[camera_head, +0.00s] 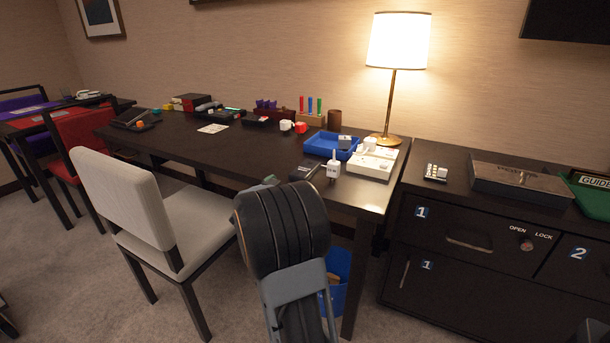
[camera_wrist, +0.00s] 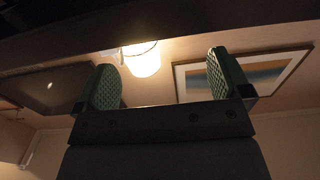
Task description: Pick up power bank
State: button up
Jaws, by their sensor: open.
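I cannot pick out the power bank for certain. Small items that could include it are on the desk's right end: a white block (camera_head: 333,169) near the front edge, and a small grey box (camera_head: 344,142) at the blue tray. My gripper (camera_wrist: 166,82) shows in the wrist view with its two green padded fingers wide apart and nothing between them. It faces the wall, lamp and picture, and no desk item shows between the fingers. In the head view my arm rises in front of the desk's right half and hides part of its front edge.
A white tray (camera_head: 366,168) with small items sits beside the blue tray (camera_head: 322,145), below the lit lamp (camera_head: 398,42). A beige chair (camera_head: 125,195) stands left of my arm. A dark cabinet (camera_head: 470,262) is at right. The desk's middle front is mostly clear.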

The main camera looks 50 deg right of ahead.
aim_at(296, 176)
jog(key=b+x, duration=0.2)
jog(key=x, duration=0.3)
jog(key=shift+s+f, duration=0.1)
jog(key=shift+d, duration=0.45)
jog(key=shift+c, duration=0.3)
jog(key=c, duration=1.1)
jog(key=shift+r, duration=0.25)
